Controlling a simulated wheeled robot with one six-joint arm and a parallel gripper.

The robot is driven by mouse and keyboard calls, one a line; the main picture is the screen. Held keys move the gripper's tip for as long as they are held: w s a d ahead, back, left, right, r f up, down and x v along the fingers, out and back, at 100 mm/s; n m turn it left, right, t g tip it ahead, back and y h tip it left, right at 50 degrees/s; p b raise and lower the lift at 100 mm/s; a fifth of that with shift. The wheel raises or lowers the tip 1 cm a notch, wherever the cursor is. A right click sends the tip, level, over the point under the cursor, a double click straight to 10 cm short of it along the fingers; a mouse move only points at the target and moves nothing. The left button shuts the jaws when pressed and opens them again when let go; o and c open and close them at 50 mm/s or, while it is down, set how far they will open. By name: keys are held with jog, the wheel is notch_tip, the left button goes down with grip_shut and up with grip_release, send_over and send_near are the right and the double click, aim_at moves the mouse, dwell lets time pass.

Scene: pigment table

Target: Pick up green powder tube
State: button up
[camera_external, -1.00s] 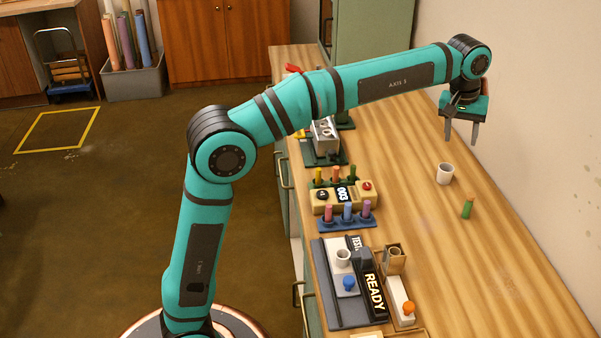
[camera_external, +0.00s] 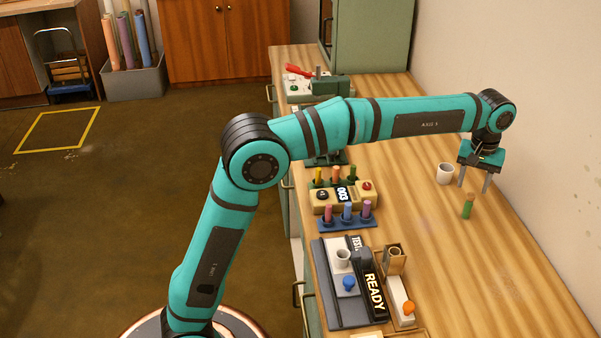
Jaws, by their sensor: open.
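The green powder tube (camera_external: 467,208) stands on the wooden table toward the right, with a brownish cork-like top. My gripper (camera_external: 473,189) is open and empty, its two fingers pointing down. In the picture the fingertips show just above the tube's top, one to each side. I cannot tell from this one view how high they are or whether they line up in depth. Nothing hides the tube.
A white cup (camera_external: 445,174) stands close by, left of my gripper. Tube racks (camera_external: 347,223), a counter box (camera_external: 329,207) and a READY station (camera_external: 373,289) line the table's left edge. A wall (camera_external: 540,120) rises on the right. The front right tabletop is clear.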

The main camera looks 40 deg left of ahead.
aim_at(472, 195)
jog(key=shift+w+d+f, duration=0.1)
jog(key=shift+f, duration=1.2)
jog(key=shift+w+d+f, duration=0.15)
jog(key=shift+f, duration=1.2)
jog(key=shift+w+d+f, duration=0.1)
jog(key=shift+f, duration=1.2)
grip_shut()
